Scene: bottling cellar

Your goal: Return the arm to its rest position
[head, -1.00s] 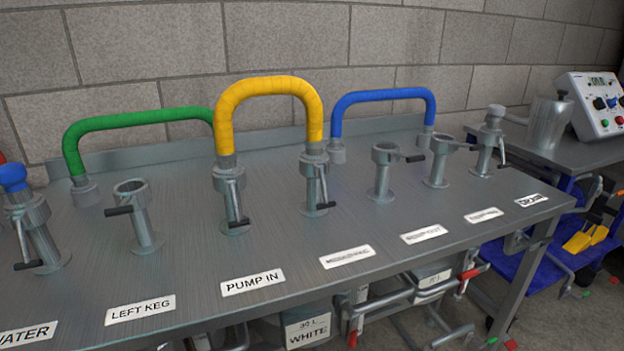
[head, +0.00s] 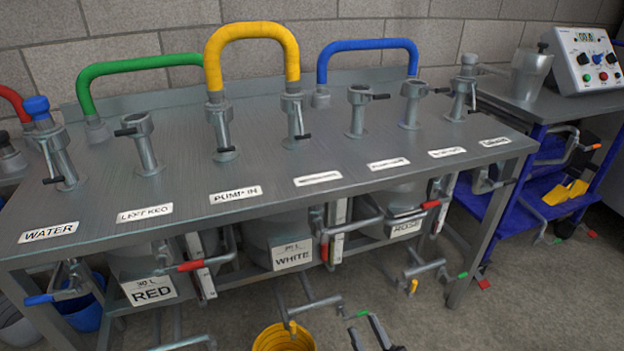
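My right gripper (head: 367,324) shows at the bottom edge of the head view, right of centre, cut off by the frame. Its two dark fingers stand apart with nothing between them. It is low, in front of the bench and over the floor, to the right of a yellow bucket (head: 284,338). The rest of the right arm is out of frame. My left gripper and arm are not in view.
A grey steel bench (head: 290,218) carries several labelled pipe posts. A yellow hose (head: 252,32), a green hose (head: 140,64) and a blue hose (head: 368,45) arch over it. Valves and kegs sit underneath. A blue cart (head: 520,205) with a control box (head: 585,62) stands right.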

